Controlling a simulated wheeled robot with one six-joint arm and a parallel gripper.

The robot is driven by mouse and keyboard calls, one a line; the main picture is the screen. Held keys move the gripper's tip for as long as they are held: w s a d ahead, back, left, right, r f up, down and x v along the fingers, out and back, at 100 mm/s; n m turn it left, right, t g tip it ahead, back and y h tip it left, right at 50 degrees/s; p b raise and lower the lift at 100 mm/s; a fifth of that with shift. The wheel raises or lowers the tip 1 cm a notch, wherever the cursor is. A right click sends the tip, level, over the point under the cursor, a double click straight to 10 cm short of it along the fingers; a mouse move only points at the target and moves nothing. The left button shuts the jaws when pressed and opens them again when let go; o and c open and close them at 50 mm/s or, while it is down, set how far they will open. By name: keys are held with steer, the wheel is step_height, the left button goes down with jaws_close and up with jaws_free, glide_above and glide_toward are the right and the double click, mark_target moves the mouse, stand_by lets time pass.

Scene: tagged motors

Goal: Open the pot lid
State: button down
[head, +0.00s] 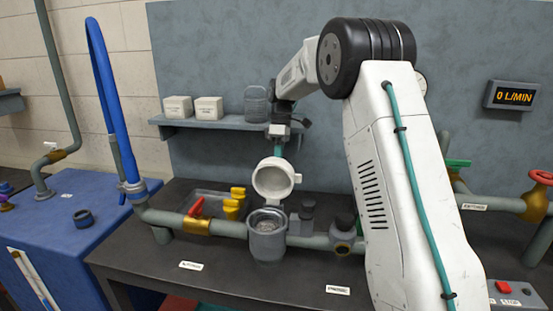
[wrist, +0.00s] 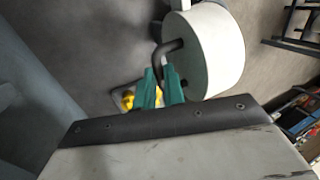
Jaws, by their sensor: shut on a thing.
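The white round lid (head: 274,180) stands tilted up, nearly upright, above the grey pot (head: 267,240), whose mouth is uncovered. The pot is set in the grey pipe line on the dark bench. My gripper (head: 278,148) is at the lid's upper edge, partly hidden behind it. In the wrist view, the teal fingers of my gripper (wrist: 162,88) are closed on a black bent handle (wrist: 170,47) on the white lid (wrist: 213,55). The lid's hinge is hard to make out.
A red-handled valve (head: 197,209) and yellow fittings (head: 234,203) are left of the pot. A dark fitting (head: 344,235) is to its right. A shelf (head: 220,122) with white boxes and a jar hangs behind. A flow display (head: 513,96) reads 0 L/MIN.

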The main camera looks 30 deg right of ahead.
steer(key=shift+w+d+f, duration=0.4)
steer(key=shift+w+f, duration=0.05)
steer(key=shift+w, duration=0.05)
steer(key=shift+r, duration=0.1)
steer(key=c, duration=1.5)
jaws_free()
steer(key=v, duration=0.7)
steer(key=shift+w+d+r, duration=0.1)
steer(key=shift+d+r, duration=0.1)
steer(key=shift+r, duration=0.15)
